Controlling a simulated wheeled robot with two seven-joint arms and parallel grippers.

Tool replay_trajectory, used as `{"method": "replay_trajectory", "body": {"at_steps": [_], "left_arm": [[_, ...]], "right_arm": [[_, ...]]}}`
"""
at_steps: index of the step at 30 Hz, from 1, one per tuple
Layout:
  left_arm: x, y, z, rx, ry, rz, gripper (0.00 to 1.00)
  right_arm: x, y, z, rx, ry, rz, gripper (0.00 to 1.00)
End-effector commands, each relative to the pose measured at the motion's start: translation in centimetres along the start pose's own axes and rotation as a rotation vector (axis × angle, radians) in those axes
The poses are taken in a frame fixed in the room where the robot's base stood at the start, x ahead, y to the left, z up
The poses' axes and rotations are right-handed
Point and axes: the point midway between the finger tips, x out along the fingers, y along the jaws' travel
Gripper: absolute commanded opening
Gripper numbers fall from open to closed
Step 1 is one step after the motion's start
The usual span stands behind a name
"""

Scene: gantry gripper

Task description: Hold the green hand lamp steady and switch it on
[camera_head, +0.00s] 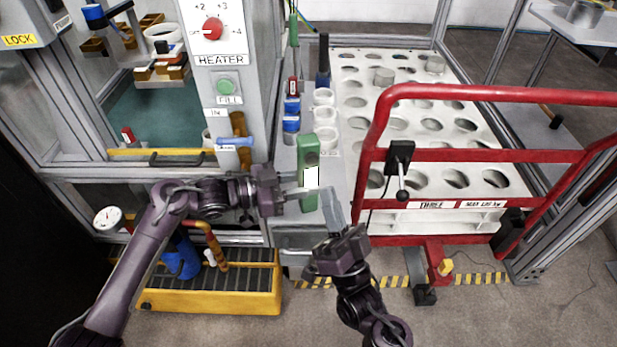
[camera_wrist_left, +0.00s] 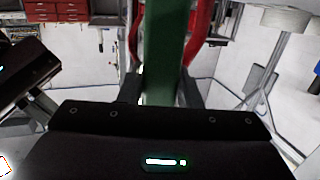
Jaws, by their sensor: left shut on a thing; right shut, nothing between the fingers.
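The green hand lamp (camera_head: 309,158) stands upright at the front edge of the grey counter, with a bright white panel on its front. My left gripper (camera_head: 300,192) is shut on the lamp's lower part, coming from the left. In the left wrist view the lamp's green body (camera_wrist_left: 165,50) rises between the fingers. My right gripper (camera_head: 331,208) is shut and empty, its fingertips pointing up close to the lamp's lower right side. I cannot tell whether they touch it. The lamp's switch is not clearly visible.
A red rail gate (camera_head: 480,154) stands to the right, before a white perforated tray table (camera_head: 400,120). White cups (camera_head: 326,138) and blue-banded items (camera_head: 291,115) stand behind the lamp. A heater panel (camera_head: 225,60) is to the left. A yellow tray (camera_head: 262,300) lies below.

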Motion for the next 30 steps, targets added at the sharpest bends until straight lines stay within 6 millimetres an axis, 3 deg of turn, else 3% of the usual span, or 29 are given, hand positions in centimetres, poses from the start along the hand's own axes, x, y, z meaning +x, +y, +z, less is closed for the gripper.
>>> {"method": "replay_trajectory", "body": {"at_steps": [9,10,15,24,30], "left_arm": [[0.0,0.0,0.1,-0.001,-0.002,0.001,0.14],[0.0,0.0,0.1,-0.001,-0.002,0.001,0.35],[0.0,0.0,0.1,-0.001,-0.001,0.000,0.56],[-0.2,0.0,0.0,0.000,-0.001,0.000,0.56],[-2.8,0.0,0.2,0.000,-0.004,-0.002,0.56]], "right_arm": [[0.0,0.0,0.0,0.000,0.000,0.000,0.00],[0.0,0.0,0.0,0.000,0.000,0.000,0.00],[0.0,0.0,0.0,0.000,0.000,0.000,0.00],[0.0,0.0,0.0,0.000,0.000,0.000,0.00],[0.0,0.0,0.0,0.000,0.000,0.000,0.00]]}}
